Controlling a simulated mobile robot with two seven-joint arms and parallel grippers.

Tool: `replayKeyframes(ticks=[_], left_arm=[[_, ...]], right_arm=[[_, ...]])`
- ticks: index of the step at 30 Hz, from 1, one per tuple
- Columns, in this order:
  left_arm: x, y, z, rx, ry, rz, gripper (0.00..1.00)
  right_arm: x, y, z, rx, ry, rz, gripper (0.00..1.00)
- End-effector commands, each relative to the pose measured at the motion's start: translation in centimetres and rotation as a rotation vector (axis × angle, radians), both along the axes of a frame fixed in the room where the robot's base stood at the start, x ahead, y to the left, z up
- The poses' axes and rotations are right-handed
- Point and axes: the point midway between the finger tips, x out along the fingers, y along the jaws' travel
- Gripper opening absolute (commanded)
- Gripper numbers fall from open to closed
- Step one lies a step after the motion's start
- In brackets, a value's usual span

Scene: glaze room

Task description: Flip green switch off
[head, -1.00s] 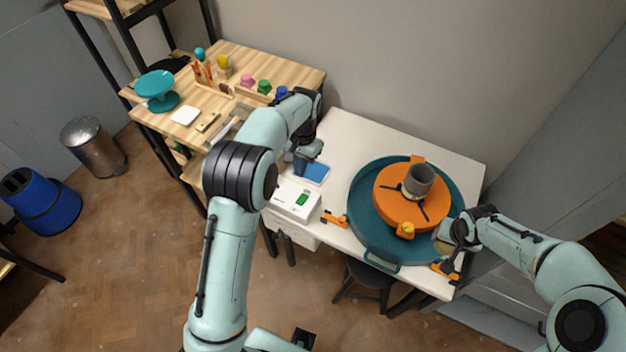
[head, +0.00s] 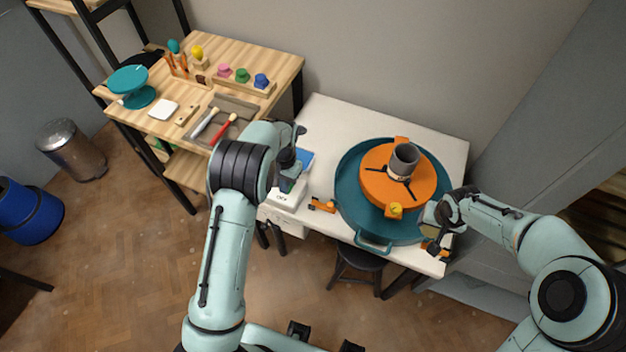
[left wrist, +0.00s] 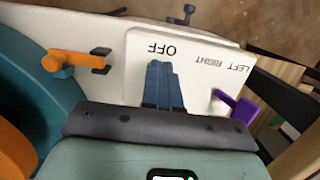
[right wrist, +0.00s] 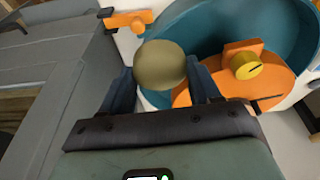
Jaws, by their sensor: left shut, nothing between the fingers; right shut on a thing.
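The white switch box (head: 283,201) stands at the left end of the white table. In the left wrist view the box (left wrist: 205,57) carries the words OFF, RIGHT and LEFT and a purple lever (left wrist: 238,108). My left gripper (head: 288,183) is shut and empty, down over the top of the box. My right gripper (right wrist: 160,78) is shut on an olive-tan round thing (right wrist: 160,62), beside the teal basin.
The teal basin (head: 345,200) holds an orange wheel (head: 376,180) with a grey cylinder (head: 403,160) on top. An orange clamp (head: 323,205) sits between box and basin. A blue pad (head: 305,158) lies behind the box. A wooden bench (head: 215,70) with tools stands left.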

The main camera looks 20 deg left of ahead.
Motion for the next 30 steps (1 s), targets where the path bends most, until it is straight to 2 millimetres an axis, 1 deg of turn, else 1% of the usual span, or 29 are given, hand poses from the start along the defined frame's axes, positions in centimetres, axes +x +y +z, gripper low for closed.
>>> replayKeyframes(ticks=[4,6,8,11,15,20,30], left_arm=[[0.0,0.0,0.0,0.000,0.000,0.000,0.00],[-0.1,0.0,-0.2,0.000,-0.006,0.000,0.00],[-0.2,0.0,-0.5,-0.003,-0.022,0.000,0.00],[-0.3,0.0,-1.3,-0.007,-0.068,0.000,0.00],[-0.2,0.0,-1.0,-0.005,-0.070,0.000,0.00],[0.0,0.0,-0.8,-0.005,-0.071,0.000,0.00],[1.2,-0.1,-0.3,-0.005,-0.077,-0.001,0.00]], right_arm=[[0.0,0.0,0.0,0.000,0.000,0.000,0.38],[-0.2,0.0,-0.5,0.000,0.003,0.000,0.38],[-0.6,0.0,-1.4,0.000,0.009,0.000,0.38],[-1.4,0.0,-3.7,0.000,0.021,0.000,0.38],[-1.2,0.0,-3.0,0.000,0.017,0.000,0.38],[-1.1,0.0,-2.9,0.000,0.017,0.001,0.38],[-0.6,0.0,-1.4,0.000,0.008,0.000,0.38]])
